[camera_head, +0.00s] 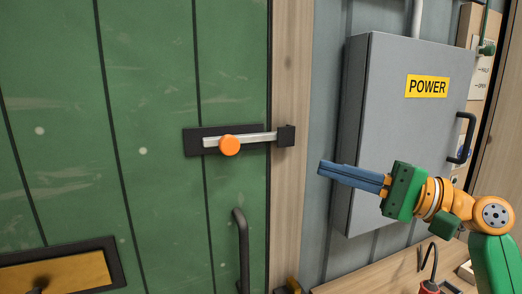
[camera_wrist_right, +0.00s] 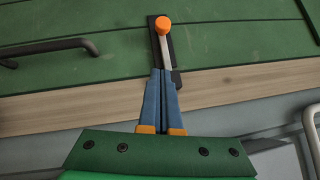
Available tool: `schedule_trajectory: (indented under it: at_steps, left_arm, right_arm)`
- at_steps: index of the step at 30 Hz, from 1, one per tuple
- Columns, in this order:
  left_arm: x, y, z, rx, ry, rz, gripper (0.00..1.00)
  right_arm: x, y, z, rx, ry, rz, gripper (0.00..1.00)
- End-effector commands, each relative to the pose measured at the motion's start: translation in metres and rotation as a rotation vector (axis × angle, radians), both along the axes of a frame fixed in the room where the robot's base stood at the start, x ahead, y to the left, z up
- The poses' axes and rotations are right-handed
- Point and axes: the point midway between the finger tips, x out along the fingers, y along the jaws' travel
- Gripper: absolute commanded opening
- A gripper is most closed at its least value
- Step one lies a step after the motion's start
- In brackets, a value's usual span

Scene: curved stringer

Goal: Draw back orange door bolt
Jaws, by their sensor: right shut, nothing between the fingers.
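The door bolt is a pale metal bar (camera_head: 254,138) on a black plate (camera_head: 195,141), mounted on the green door (camera_head: 160,90). Its round orange knob (camera_head: 229,146) is near the bar's left end. The bar's right end reaches into a black keeper (camera_head: 286,136) on the wooden frame. My right gripper (camera_head: 322,168) is shut and empty, right of the keeper and a little lower, pointing left. In the right wrist view, the orange knob (camera_wrist_right: 162,25) shows beyond the blue fingertips (camera_wrist_right: 162,72), which hide part of the bolt. My left gripper is not in view.
A grey POWER box (camera_head: 400,140) stands right of the frame, behind my right arm. A dark door handle (camera_head: 241,250) is below the bolt. A wooden bench (camera_head: 370,280) with a red-handled tool (camera_head: 430,286) is at lower right. Space before the bolt is clear.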

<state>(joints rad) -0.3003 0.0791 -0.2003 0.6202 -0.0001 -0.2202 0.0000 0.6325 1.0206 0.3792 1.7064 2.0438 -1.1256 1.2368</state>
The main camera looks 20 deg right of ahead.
Motion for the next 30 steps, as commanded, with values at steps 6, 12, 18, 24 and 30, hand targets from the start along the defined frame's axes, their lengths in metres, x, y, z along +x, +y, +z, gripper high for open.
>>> schedule_trajectory:
  at_steps: [6,12,18,24,30]
  left_arm:
    - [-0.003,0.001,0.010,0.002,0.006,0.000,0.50]
    - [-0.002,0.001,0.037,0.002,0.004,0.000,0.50]
    - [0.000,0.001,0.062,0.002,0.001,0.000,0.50]
    - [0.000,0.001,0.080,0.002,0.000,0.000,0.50]
    - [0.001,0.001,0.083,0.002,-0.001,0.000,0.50]
  right_arm:
    - [0.008,0.007,0.005,0.001,0.002,0.000,0.00]
    - [0.036,0.037,0.015,0.001,0.001,0.002,0.00]
    - [0.066,0.068,0.022,0.005,0.002,0.000,0.00]
    - [0.069,0.098,0.025,-0.001,0.002,-0.001,0.00]
    - [0.068,0.110,0.024,0.001,0.002,-0.004,0.00]
